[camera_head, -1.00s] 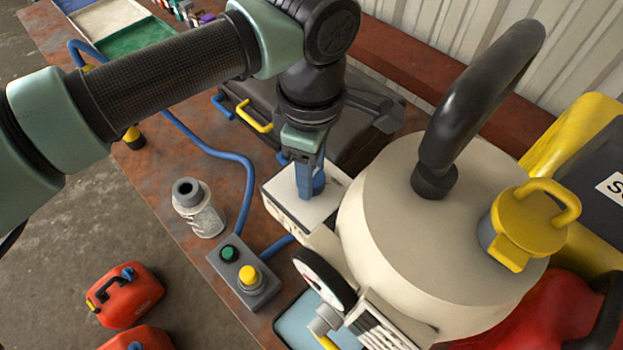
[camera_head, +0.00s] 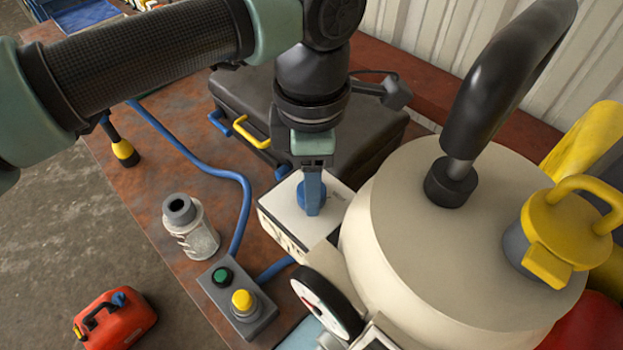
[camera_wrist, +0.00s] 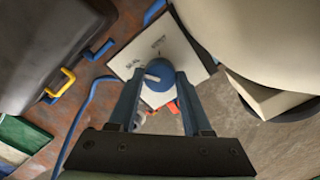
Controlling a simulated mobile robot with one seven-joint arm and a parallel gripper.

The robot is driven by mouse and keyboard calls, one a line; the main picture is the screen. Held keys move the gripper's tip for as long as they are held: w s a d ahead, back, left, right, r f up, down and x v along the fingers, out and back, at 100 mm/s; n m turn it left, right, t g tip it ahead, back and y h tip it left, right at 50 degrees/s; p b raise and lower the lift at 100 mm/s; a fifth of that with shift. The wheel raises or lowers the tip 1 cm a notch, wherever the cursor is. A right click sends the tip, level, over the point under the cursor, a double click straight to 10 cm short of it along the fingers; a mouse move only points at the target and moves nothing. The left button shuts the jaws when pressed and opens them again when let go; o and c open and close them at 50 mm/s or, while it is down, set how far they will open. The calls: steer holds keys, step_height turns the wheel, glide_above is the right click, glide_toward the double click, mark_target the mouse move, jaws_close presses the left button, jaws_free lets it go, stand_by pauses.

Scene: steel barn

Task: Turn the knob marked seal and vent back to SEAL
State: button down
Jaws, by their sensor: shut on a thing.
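The blue knob (camera_wrist: 157,88) sits on a white panel (camera_wrist: 180,50) on top of a small box beside the big cream vessel. A pale pointer bar on the knob points to the left in the wrist view.
The cream vessel (camera_head: 440,250) with a black handle (camera_head: 505,80) stands close on the right. A dark case (camera_head: 290,100) lies behind.

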steer(key=shift+c, duration=1.7)
jaws_free()
step_height(320, 180, up, 13)
steer(key=b, duration=0.1)
